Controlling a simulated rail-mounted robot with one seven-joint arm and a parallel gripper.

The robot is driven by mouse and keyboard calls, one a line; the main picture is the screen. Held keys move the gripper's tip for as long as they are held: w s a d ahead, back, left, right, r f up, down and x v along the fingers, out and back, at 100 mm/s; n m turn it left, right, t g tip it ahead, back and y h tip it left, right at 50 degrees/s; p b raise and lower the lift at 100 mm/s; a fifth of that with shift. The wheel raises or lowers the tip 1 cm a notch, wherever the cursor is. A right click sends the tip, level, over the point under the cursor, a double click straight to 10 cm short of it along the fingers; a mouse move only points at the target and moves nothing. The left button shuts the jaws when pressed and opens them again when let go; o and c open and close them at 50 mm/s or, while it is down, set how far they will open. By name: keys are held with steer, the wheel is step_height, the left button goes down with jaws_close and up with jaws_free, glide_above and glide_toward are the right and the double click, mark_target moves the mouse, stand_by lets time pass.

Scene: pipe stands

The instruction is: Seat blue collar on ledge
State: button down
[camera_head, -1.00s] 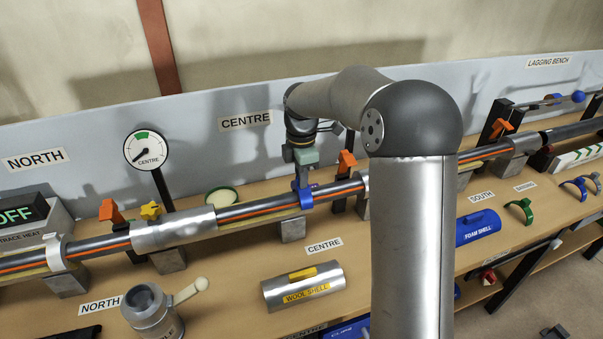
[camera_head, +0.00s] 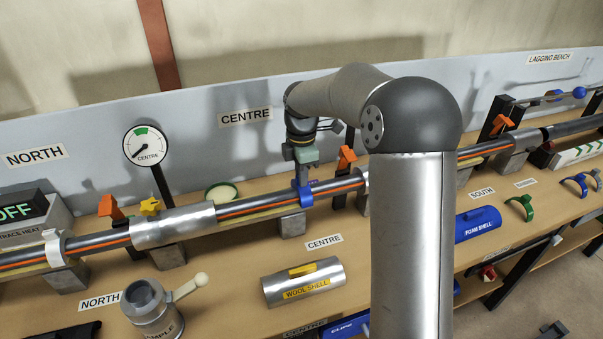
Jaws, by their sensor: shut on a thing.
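My gripper (camera_head: 303,180) points down over the pipe in the middle of the picture and is shut on a blue collar (camera_head: 306,199). The collar sits at the dark pipe with an orange stripe (camera_head: 258,207), just right of the silver sleeve (camera_head: 174,228). The collar is small here, and my gripper hides its top. I cannot tell whether it rests on a ledge. A grey support block (camera_head: 292,224) stands under the pipe just below and left of the collar.
Orange clamps (camera_head: 110,206) and a yellow star knob (camera_head: 150,207) stand along the pipe. A round gauge (camera_head: 145,146) rises behind it. A wool shell (camera_head: 304,282) and a sample pot (camera_head: 152,306) stand in front. More collars (camera_head: 574,184) lie at the right.

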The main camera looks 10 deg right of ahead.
steer(key=c, duration=1.3)
jaws_free()
steer(key=shift+c, duration=0.2)
step_height(320, 180, up, 17)
steer(key=shift+r, duration=0.2)
steer(key=s+f+m, duration=0.5)
steer(key=s+m, duration=0.1)
steer(key=s, duration=0.4)
steer(key=s+f+m, duration=0.6)
steer(key=s, duration=0.5)
steer(key=s+f+m, duration=0.6)
steer(key=s+m, duration=0.1)
steer(key=s, duration=0.4)
steer(key=shift+s+a+f, duration=0.2)
steer(key=shift+s+a, duration=0.05)
steer(key=shift+a, duration=0.05)
